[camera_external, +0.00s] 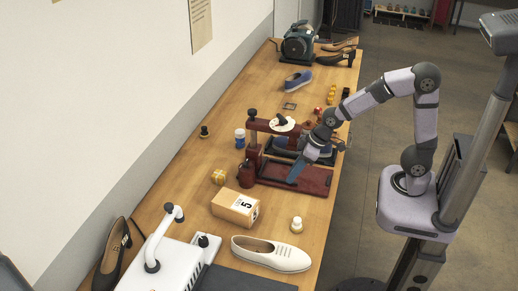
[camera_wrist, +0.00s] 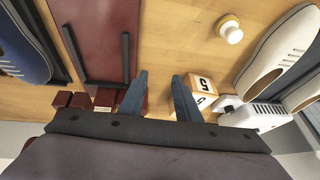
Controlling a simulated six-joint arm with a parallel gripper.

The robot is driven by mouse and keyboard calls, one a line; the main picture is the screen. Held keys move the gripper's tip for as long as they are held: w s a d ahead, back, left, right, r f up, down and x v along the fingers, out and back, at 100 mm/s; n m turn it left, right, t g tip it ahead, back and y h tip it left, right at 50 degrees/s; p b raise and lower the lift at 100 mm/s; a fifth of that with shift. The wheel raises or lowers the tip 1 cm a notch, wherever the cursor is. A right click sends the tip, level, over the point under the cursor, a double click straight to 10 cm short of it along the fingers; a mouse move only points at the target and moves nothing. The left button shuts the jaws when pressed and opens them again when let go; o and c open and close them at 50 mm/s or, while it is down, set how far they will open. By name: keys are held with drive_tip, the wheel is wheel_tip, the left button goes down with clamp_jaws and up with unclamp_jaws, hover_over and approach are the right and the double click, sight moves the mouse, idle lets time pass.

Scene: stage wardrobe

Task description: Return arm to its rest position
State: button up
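My gripper (camera_wrist: 160,95) shows in the wrist view with its two blue-grey fingers apart and nothing between them but bare table and the edge of a box. In the external view my gripper (camera_external: 296,172) points down over the dark red press stand (camera_external: 300,184) on the wooden bench. The fingertips are above the stand's front tray; whether they touch it is hard to tell. My arm reaches left from its base beside the bench.
A cardboard box marked 5 (camera_external: 235,208), a cream shoe (camera_external: 270,254) and a white-capped bottle (camera_external: 296,225) stand nearer the camera. The aisle floor right of the bench is mostly open.

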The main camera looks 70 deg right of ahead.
drive_tip(key=s+d+f+g, duration=0.2)
drive_tip(key=s, duration=0.7)
drive_tip(key=s+d+f+g+h, duration=0.1)
drive_tip(key=s+d+f+g, duration=0.1)
drive_tip(key=s, duration=0.7)
drive_tip(key=shift+d+f+g, duration=0.3)
drive_tip(key=shift+d+g, duration=0.05)
drive_tip(key=shift+g, duration=0.15)
